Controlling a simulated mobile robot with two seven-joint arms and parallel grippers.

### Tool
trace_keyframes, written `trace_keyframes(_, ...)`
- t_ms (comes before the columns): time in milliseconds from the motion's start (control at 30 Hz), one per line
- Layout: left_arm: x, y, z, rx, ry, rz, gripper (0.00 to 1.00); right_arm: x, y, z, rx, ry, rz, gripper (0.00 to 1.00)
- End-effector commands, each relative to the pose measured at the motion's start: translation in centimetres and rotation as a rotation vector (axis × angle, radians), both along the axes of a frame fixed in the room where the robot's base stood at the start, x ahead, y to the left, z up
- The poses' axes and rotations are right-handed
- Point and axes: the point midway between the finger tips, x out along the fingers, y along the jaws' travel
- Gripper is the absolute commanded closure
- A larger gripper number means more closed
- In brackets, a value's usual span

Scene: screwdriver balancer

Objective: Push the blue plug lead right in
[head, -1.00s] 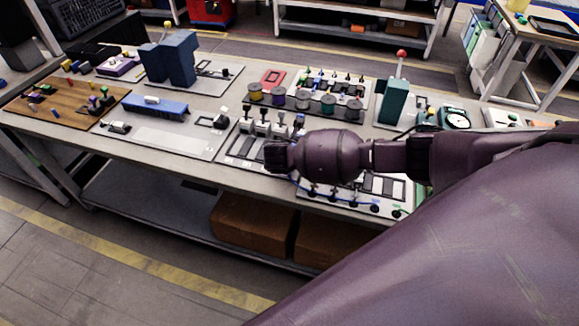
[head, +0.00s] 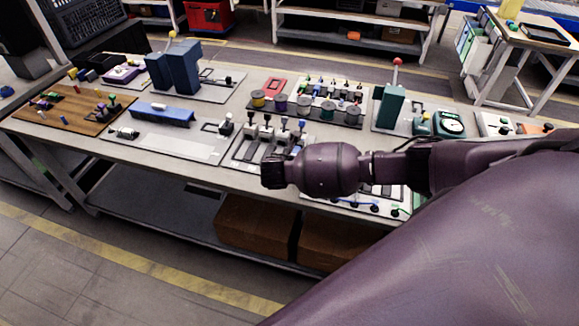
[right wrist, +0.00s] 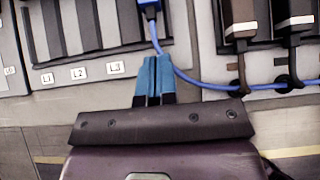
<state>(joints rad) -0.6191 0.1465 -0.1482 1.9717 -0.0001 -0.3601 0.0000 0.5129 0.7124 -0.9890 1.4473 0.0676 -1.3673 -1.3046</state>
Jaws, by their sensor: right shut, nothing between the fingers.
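My right gripper (right wrist: 153,78) has blue fingertips, which are shut together and empty. They are just below the plug, beside the lead, with a gap to the plug. How deep the plug sits cannot be told. In the head view my right arm hides the gripper and most of the plug board (head: 405,208). My left gripper is not in view.
Labelled slots (right wrist: 95,20) lie left of the plug. Two dark upright blocks (right wrist: 240,25) stand to the right, with the lead passing below them. In the head view, levers (head: 268,122), spools (head: 303,105) and a green press (head: 388,105) stand on the bench behind my arm.

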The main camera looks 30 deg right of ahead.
Motion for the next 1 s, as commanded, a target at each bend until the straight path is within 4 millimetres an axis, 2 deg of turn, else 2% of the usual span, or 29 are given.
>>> trace_keyframes(200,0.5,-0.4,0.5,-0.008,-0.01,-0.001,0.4,-1.7,2.1,2.7,0.002,0.0,0.001,1.0)
trace_keyframes(400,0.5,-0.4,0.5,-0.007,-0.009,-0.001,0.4,-2.9,3.3,4.4,0.001,0.001,0.0,1.0)
trace_keyframes(833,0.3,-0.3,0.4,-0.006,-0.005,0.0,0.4,-3.3,3.8,5.0,-0.001,0.001,-0.001,1.0)
trace_keyframes(1000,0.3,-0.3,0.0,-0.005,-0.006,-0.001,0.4,-2.8,3.9,5.1,-0.001,-0.009,0.001,0.76)
